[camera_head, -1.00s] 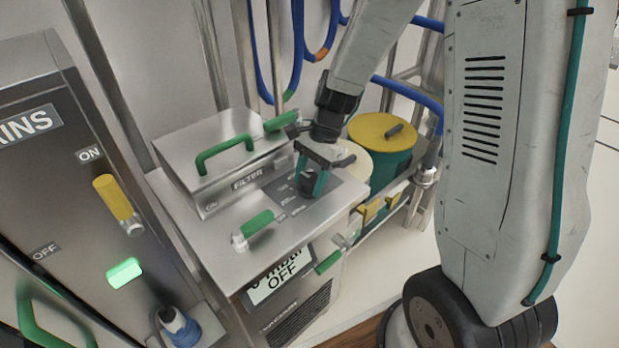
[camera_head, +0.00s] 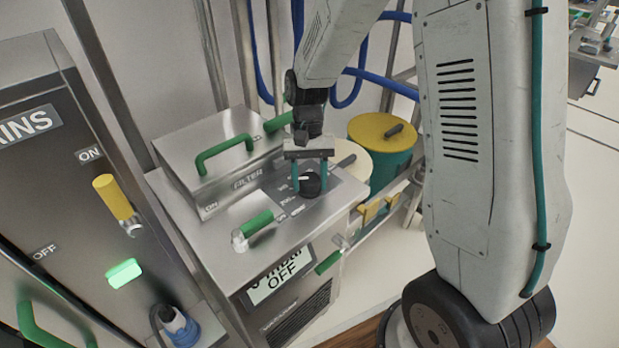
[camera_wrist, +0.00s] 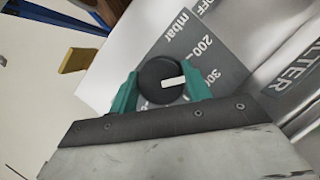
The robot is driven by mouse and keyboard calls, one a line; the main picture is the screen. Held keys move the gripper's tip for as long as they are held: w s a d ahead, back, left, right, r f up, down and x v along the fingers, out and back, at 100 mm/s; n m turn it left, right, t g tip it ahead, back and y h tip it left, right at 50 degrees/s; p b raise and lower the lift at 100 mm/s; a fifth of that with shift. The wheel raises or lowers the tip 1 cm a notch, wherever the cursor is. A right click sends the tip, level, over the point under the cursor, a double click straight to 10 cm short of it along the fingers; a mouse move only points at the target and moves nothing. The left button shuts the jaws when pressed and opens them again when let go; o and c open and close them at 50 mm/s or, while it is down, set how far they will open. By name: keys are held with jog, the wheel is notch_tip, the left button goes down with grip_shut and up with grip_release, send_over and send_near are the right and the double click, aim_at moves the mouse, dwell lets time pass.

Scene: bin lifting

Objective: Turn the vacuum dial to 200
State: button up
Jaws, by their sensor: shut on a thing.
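The vacuum dial (camera_head: 311,187) is a round black knob with a white pointer mark, on the grey label panel of the steel unit's top. The wrist view shows the dial (camera_wrist: 158,84) close up, its white mark toward the partly hidden "30…" label (camera_wrist: 211,76). The "200" label (camera_wrist: 203,47) and "mbar" lie further up the panel. My gripper (camera_wrist: 161,92) has its teal fingers on both sides of the dial, shut on it. The head view shows my gripper (camera_head: 309,182) pointing down over it. The display (camera_head: 284,276) reads "OFF", with a cut-off "mbar" line above.
A steel filter box (camera_head: 218,160) with a green handle stands behind the dial. A green lever (camera_head: 257,222) sits in front left. A green drum with a yellow lid (camera_head: 382,131) stands to the right. A tall steel cabinet (camera_head: 60,130) with a yellow handle is at left.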

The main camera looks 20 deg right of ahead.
jog(key=n+h, duration=0.2)
jog(key=n, duration=0.2)
jog(key=shift+n, duration=0.4)
dwell(0.4)
jog(key=o, duration=1)
jog(key=v, duration=0.7)
jog(key=shift+w+r, duration=0.2)
jog(key=shift+r, duration=0.15)
